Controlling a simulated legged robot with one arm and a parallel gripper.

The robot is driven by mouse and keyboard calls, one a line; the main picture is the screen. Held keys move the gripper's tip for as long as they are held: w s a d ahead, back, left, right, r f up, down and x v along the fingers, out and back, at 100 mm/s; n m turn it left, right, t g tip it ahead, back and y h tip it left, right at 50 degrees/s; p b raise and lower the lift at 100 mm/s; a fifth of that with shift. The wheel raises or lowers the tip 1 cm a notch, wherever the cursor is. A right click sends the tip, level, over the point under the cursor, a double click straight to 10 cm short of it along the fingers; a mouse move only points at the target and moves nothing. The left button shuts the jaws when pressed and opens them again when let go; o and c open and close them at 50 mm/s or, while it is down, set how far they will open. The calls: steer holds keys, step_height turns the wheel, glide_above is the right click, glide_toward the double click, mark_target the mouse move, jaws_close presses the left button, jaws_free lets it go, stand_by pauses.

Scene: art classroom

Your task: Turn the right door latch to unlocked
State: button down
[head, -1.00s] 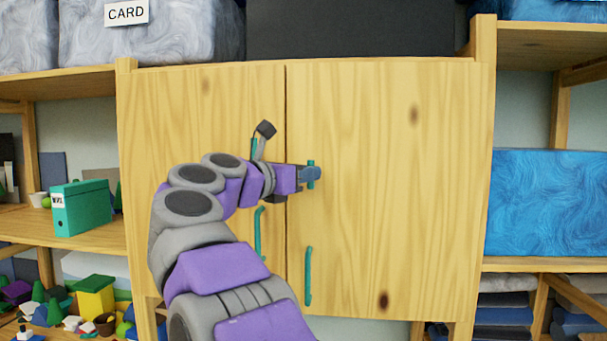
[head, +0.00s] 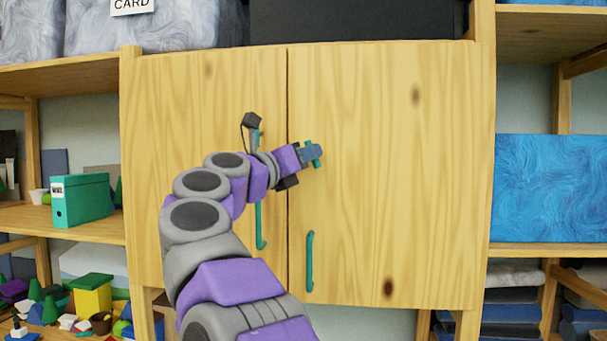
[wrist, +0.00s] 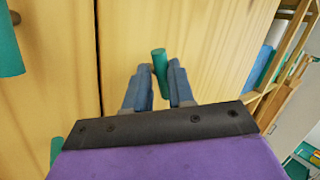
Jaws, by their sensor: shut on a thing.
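The right door latch is a small teal bar (head: 309,146) on the right cabinet door (head: 385,220), close to the seam between the doors. It is slightly tilted from upright. My gripper (head: 313,153) reaches it from the left and is shut on it. In the wrist view, the teal latch (wrist: 160,66) stands between the two blue-grey fingers of my gripper (wrist: 161,82). The fingers hide part of the latch, including where it meets the door.
The left door (head: 185,110) is beside it, closed. The right handle (head: 310,262) is below my gripper. Shelves flank the cabinet, with a teal file box (head: 85,200) left and a blue box (head: 550,190) right.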

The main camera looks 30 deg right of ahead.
steer(key=shift+s+d+f+n+t+y+b, duration=0.1)
steer(key=shift+n+t+y+b, duration=0.8)
steer(key=shift+n+t, duration=1.8)
steer(key=shift+s+d+f+n+t+y+b, duration=0.15)
steer(key=shift+n+t+y+b, duration=0.8)
steer(key=shift+n, duration=3.1)
steer(key=shift+s+n+t+y+b, duration=0.1)
steer(key=shift+n+t+y+b, duration=0.25)
steer(key=shift+n+t+b, duration=1.8)
steer(key=n+p, duration=0.1)
steer(key=n, duration=0.2)
steer(key=shift+s+r+t+p, duration=0.1)
steer(key=shift+t+p, duration=0.2)
steer(key=shift+t, duration=0.1)
steer(key=c, duration=1.4)
jaws_free()
steer(key=o, duration=0.3)
steer(key=shift+w, duration=0.25)
steer(key=shift+f, duration=0.25)
steer(key=shift+y, duration=0.3)
